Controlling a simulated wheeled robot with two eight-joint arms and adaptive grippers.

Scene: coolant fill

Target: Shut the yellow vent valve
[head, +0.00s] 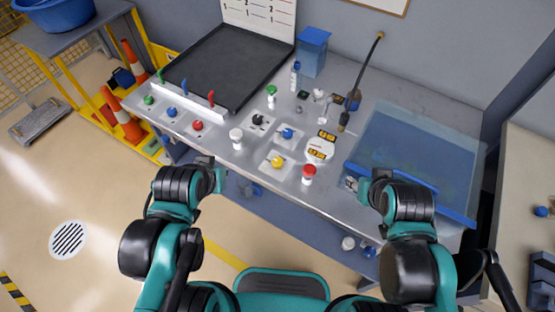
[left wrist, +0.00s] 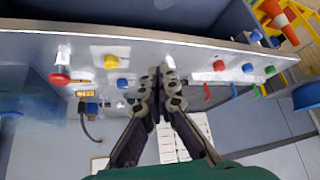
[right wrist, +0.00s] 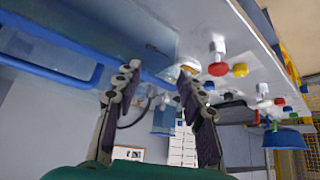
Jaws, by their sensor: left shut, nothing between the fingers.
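The yellow vent valve (head: 278,161) is a round yellow knob on a small pale plate near the front edge of the bench. It also shows in the left wrist view (left wrist: 111,61) and in the right wrist view (right wrist: 240,69). My left gripper (head: 217,172) is at the bench's front edge, left of the yellow knob and apart from it. Its fingers are together and empty in the left wrist view (left wrist: 160,72). My right gripper (head: 357,182) is right of the knob, by the blue-edged tray. Its fingers stand apart with nothing between them in the right wrist view (right wrist: 158,70).
A blue knob (head: 288,133) is behind the yellow one. The translucent blue tray (head: 465,217) is at right, the black tray (head: 215,105) at back left.

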